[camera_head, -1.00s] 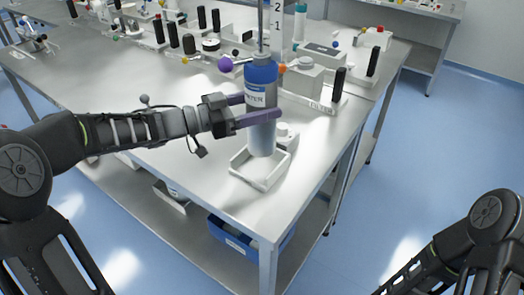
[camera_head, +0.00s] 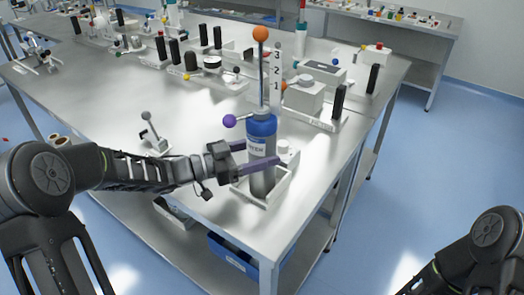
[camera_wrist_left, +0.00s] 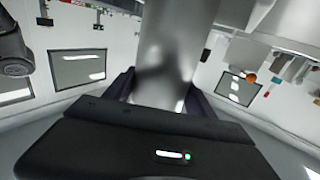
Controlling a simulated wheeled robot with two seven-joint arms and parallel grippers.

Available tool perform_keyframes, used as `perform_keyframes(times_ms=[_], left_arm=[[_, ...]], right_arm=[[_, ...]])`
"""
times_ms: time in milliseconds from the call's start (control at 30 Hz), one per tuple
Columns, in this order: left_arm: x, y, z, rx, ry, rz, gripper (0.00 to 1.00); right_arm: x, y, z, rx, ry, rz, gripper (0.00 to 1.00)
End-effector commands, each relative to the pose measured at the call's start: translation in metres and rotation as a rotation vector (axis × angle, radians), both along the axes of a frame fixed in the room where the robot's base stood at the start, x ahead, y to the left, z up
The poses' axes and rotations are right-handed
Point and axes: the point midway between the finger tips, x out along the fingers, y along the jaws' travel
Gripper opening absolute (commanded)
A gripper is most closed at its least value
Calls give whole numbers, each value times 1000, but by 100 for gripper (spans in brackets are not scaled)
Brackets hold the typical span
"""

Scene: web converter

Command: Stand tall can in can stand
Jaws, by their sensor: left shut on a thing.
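The tall can (camera_head: 262,130) has a blue upper part, a white label and a grey lower part. It is upright between the purple fingers of my left gripper (camera_head: 260,157), which is shut on it. The can stand (camera_head: 282,190) is a white low-walled frame near the table's front corner. The can's lower end is within the stand's outline; whether it rests on the floor of the stand I cannot tell. In the left wrist view the can's grey side (camera_wrist_left: 175,60) rises between the fingers. My right gripper is outside the views; only part of its arm shows.
Behind the can stand a numbered white column (camera_head: 276,75) and a rod with an orange ball (camera_head: 260,33). A purple ball (camera_head: 230,121) is just left of the can. A grey-knobbed lever (camera_head: 150,130) stands farther left. Bare tabletop (camera_head: 110,100) lies at the left.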

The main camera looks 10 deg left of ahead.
Motion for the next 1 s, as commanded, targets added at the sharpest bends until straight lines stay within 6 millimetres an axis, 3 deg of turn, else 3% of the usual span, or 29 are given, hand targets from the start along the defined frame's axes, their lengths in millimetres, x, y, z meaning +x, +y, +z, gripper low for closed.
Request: perform_keyframes(times_ms=[400, 433, 667, 1000], left_arm=[[0, 0, -4, -2, -4, -1, 0], [0, 0, -4, 0, -1, 0, 66], [0, 0, -4, 0, -1, 0, 85], [0, 0, 1, 0, -1, 0, 86]], right_arm=[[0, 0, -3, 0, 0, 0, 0], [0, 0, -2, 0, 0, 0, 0], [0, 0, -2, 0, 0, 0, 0], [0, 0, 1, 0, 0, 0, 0]])
